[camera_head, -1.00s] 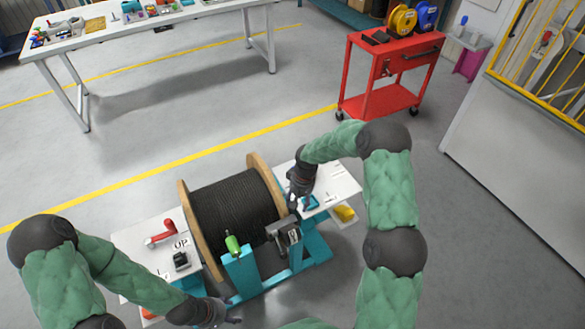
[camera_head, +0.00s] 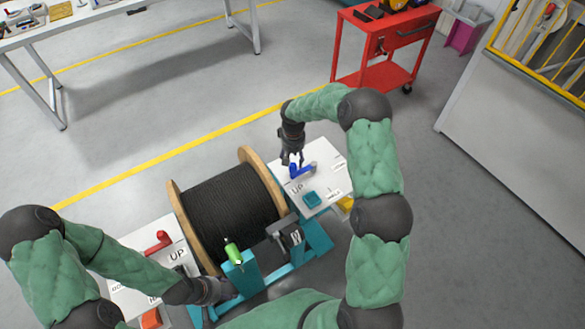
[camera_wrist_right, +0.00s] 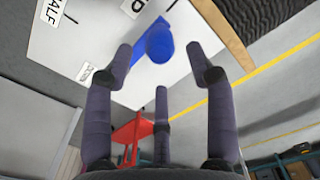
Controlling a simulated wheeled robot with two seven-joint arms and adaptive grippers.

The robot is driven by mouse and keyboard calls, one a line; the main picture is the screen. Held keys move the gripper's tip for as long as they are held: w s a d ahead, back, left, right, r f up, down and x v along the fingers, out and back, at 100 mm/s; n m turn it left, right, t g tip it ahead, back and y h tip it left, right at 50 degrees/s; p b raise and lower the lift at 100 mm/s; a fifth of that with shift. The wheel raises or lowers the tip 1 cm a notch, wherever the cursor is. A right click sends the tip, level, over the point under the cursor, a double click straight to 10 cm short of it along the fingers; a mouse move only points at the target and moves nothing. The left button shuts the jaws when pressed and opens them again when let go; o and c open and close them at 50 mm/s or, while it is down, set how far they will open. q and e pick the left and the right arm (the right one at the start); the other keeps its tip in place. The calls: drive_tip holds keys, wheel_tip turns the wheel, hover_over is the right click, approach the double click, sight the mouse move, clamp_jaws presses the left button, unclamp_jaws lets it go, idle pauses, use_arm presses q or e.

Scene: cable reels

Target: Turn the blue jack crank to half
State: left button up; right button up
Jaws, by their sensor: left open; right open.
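The blue jack crank (camera_head: 300,171) sits on the white panel to the right of the cable reel, beside an "UP" label. In the right wrist view the crank (camera_wrist_right: 158,42) shows its round knob just beyond my fingertips, with the "HALF" label (camera_wrist_right: 60,22) at the upper left. My right gripper (camera_head: 291,160) is open and empty over the crank's knob end; its fingers (camera_wrist_right: 165,75) are spread, and the knob lies between and ahead of them. My left gripper (camera_head: 222,290) is open near the stand's front left; its fingers are partly hidden against the teal frame.
The reel of black cable (camera_head: 232,210) stands between the two panels. A red crank (camera_head: 158,241) is on the left panel. A green handle (camera_head: 233,250) and grey clamp (camera_head: 288,230) stand in front. A red cart (camera_head: 385,45) is behind on open floor.

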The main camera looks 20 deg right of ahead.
sight(293, 164)
wheel_tip(293, 164, down, 6)
drive_tip(key=shift+f+b, duration=0.1)
drive_tip(key=shift+b, duration=0.65)
clamp_jaws()
